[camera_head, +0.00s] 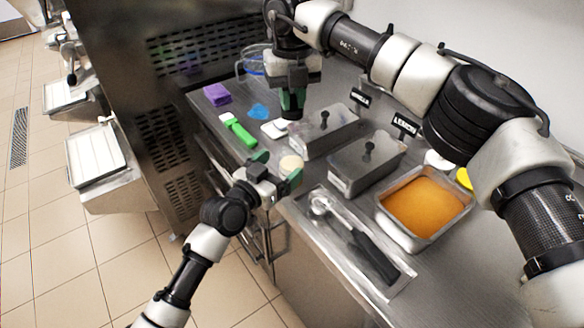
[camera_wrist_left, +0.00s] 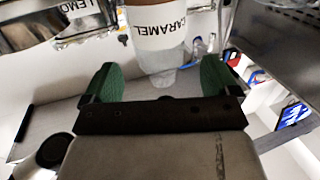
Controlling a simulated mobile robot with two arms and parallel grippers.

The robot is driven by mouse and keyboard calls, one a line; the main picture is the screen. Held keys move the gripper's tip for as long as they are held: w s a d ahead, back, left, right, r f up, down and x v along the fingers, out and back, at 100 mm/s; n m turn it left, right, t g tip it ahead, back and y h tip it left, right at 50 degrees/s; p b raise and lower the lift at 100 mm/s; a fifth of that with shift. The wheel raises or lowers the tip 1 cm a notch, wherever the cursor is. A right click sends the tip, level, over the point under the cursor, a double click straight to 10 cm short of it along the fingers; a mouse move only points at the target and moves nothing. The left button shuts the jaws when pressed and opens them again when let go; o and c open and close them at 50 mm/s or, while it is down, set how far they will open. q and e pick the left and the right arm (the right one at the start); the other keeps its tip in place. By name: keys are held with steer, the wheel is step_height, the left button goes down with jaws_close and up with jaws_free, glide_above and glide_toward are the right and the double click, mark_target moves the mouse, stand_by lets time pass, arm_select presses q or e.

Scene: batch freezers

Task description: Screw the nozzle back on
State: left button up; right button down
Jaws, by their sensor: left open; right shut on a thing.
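A bottle labelled CARAMEL (camera_wrist_left: 160,38) stands between the fingers of my left gripper (camera_wrist_left: 157,75) in the left wrist view. Its label is white and its lower part is pale and translucent. In the head view a round cream top (camera_head: 291,164), which looks like this bottle, lies between the green fingers of my left gripper (camera_head: 279,169) at the counter's front edge. That gripper is open. My right gripper (camera_head: 292,104) is higher, above the back of the counter. I cannot make out the nozzle.
Two lidded metal pans (camera_head: 325,132) stand right of the grippers, with a LEMON sign (camera_head: 405,124) behind. A pan of orange mix (camera_head: 424,204) and a tray (camera_head: 335,232) with a scoop are nearer.

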arm_select(q)
steer(key=x, duration=0.5)
steer(key=shift+s, duration=0.1)
steer(key=shift+a, duration=0.1)
steer(key=c, duration=1.4)
steer(key=shift+o, duration=0.2)
arm_select(e)
glide_above(292, 142)
steer(key=shift+f, duration=2.45)
steer(key=shift+f, duration=0.1)
steer(key=shift+f, duration=0.75)
steer(key=shift+f, duration=0.6)
